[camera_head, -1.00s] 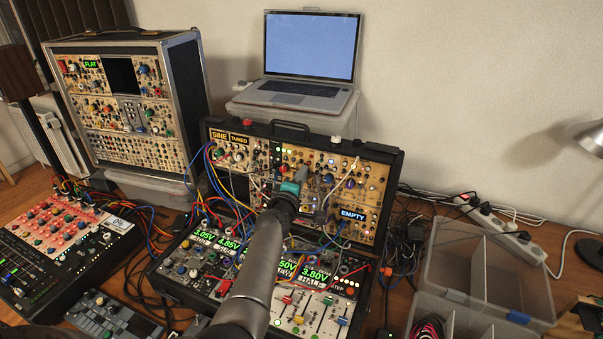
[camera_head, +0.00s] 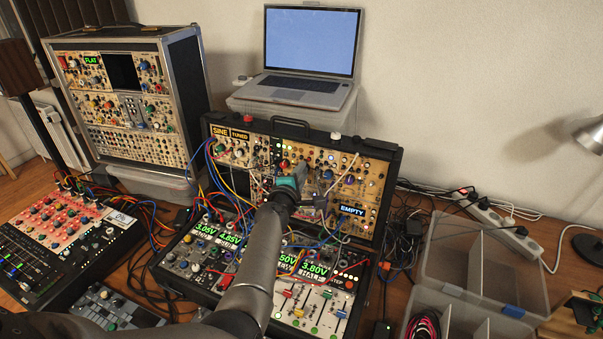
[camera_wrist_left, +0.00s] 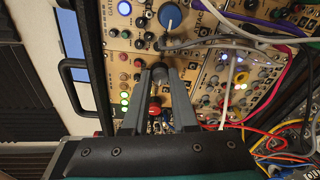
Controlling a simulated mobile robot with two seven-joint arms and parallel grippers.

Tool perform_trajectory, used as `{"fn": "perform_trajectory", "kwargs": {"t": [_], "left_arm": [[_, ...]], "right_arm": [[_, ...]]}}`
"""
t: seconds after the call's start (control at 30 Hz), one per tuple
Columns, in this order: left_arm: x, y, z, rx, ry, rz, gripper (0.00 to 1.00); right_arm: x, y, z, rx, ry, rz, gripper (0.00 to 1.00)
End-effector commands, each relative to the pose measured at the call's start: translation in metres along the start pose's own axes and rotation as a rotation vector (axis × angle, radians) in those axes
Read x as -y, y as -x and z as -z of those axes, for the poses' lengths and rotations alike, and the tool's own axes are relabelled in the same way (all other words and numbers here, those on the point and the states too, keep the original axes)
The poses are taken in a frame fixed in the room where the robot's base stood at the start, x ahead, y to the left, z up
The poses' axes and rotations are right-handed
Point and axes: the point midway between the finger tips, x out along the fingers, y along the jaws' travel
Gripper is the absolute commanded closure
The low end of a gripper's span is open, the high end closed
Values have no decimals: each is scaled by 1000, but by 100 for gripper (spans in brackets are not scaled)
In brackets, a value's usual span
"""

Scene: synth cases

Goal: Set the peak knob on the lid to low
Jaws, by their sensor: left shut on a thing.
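The lid (camera_head: 388,150) of the black synth case stands upright, filled with gold module panels carrying knobs, lights and patch cables. My left gripper (camera_head: 301,171) reaches the upper middle of these panels. In the left wrist view, its two grey fingers (camera_wrist_left: 160,74) are closed around a small dark knob (camera_wrist_left: 159,72) on the lid. A red knob (camera_wrist_left: 155,107) shows between the fingers, nearer their base. The held knob's label and pointer cannot be read. In the head view my gripper and arm hide this knob. My right gripper is not in view.
Patch cables (camera_wrist_left: 285,140) hang close to the fingers. The case's lower half shows green voltage displays (camera_head: 314,268). A laptop (camera_head: 309,45) stands behind, a second case (camera_head: 187,95) left, a mixer (camera_head: 65,240) farther left. Clear plastic boxes (camera_head: 480,262) lie right.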

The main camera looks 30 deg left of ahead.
Motion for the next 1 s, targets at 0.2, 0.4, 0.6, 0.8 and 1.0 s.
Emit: {"fn": "perform_trajectory", "kwargs": {"t": [0.2, 0.4, 0.6, 0.8, 1.0], "left_arm": [[0, 0, 0, 0, 2, 0, 64], [0, 0, 0, 0, 0, 0, 44], [0, 0, 0, 0, 0, 0, 44], [0, 9, 0, -1, -1, 2, 44], [-2, 36, 0, -1, -1, 3, 44]], "right_arm": [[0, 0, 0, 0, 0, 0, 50], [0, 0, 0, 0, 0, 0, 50], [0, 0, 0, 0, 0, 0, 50], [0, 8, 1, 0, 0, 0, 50], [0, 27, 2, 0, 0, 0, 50]]}}
